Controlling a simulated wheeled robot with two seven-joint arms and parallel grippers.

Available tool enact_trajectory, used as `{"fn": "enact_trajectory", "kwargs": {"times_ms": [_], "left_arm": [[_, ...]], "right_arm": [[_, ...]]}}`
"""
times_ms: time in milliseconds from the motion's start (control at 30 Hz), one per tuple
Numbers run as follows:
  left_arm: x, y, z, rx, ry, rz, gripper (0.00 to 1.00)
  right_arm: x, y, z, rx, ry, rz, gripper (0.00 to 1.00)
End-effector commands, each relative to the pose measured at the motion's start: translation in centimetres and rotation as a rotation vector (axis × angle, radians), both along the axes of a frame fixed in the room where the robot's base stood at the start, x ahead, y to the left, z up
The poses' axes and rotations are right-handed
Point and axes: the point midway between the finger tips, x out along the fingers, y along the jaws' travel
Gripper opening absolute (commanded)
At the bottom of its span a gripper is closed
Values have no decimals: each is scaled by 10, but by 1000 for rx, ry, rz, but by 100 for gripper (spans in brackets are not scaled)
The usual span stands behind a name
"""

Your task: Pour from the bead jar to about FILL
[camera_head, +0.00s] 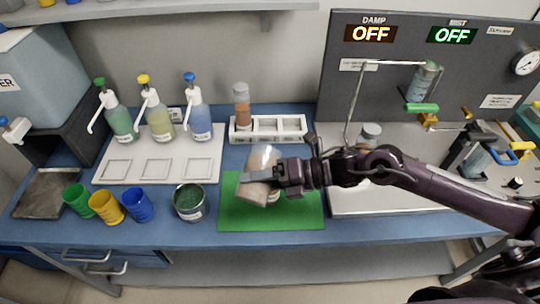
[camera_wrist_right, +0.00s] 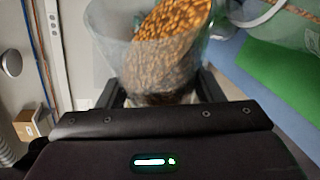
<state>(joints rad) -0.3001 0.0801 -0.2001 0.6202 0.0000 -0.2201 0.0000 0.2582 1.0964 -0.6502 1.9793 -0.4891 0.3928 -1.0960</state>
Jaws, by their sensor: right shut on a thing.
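My right gripper (camera_head: 262,175) is shut on the bead jar (camera_head: 262,157), a clear jar held tilted above the green mat (camera_head: 228,212). In the right wrist view the bead jar (camera_wrist_right: 110,30) sits between the fingers, with orange-brown beads (camera_wrist_right: 172,40) lying on a slant inside. A second clear container (camera_wrist_right: 292,34) with a pale rim stands on the mat, close beside the held jar. Some brown shows near its rim, but its level and FILL mark cannot be read. In the head view it is mostly hidden behind my gripper. My left gripper is out of view.
A white rack (camera_head: 294,137) behind the mat holds a capped brown jar (camera_head: 241,105). A dark green tub (camera_head: 189,201) and blue (camera_head: 138,205), yellow (camera_head: 107,207) and green (camera_head: 77,199) cups stand left. Pump bottles stand behind them. A metal-framed stand (camera_head: 351,100) rises at right.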

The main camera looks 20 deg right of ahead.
Motion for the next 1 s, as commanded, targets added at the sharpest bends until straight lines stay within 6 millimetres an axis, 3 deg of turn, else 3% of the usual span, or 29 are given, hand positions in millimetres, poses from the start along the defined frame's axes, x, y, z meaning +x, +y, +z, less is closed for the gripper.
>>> {"fn": "enact_trajectory", "kwargs": {"times_ms": [1000], "left_arm": [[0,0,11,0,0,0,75]], "right_arm": [[0,0,7,40,51,0,28]]}}
